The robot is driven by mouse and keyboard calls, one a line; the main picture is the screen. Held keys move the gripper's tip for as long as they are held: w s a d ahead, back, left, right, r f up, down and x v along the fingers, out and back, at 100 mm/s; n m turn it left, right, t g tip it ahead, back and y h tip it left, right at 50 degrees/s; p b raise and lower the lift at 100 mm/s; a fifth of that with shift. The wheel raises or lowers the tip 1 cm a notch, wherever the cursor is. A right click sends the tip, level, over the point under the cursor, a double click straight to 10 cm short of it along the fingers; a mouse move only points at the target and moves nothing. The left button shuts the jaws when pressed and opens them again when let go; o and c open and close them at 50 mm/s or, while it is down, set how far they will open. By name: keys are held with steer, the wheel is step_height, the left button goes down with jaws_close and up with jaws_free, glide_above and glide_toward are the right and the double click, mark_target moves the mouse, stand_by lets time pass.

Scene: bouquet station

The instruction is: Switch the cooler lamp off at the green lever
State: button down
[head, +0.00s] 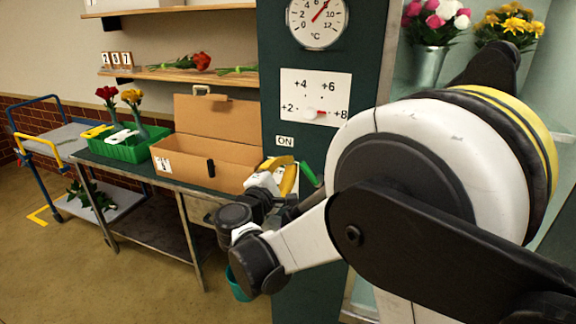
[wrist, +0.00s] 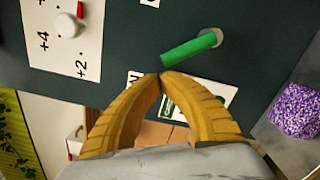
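The green lever (wrist: 190,48) is a short green bar on a pale round pivot, on the dark cooler panel (wrist: 260,70). It lies slanted just beyond my fingertips in the wrist view, with a small gap. In the head view the lever (head: 309,174) shows partly, just right of my gripper (head: 290,168). My gripper (wrist: 159,76) has yellow ribbed fingers, tips together, with nothing between them. The ON label (head: 285,141) is above the lever in the head view; a fingertip partly covers it in the wrist view. The lamp itself cannot be made out.
A white dial plate with a red-marked knob (head: 316,114) and a thermometer (head: 317,20) are on the same panel. A cardboard box (head: 218,155) and green crate (head: 125,150) stand on the table at left. Flower buckets (head: 428,66) stand in the cooler at right.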

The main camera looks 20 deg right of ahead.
steer(key=shift+s+d+r+m+p, duration=0.25)
steer(key=shift+r+m+p, duration=0.2)
steer(key=shift+m, duration=0.25)
steer(key=shift+s+d+r+m+p, duration=0.4)
steer(key=shift+d+r+m+p, duration=0.25)
steer(key=shift+m, duration=0.55)
steer(key=s+d+m+p, duration=0.1)
steer(key=s+d+m, duration=0.4)
steer(key=m, duration=0.5)
steer(key=shift+d+r+y+p, duration=0.3)
steer(key=shift+d+r, duration=0.15)
steer(key=shift+d, duration=0.5)
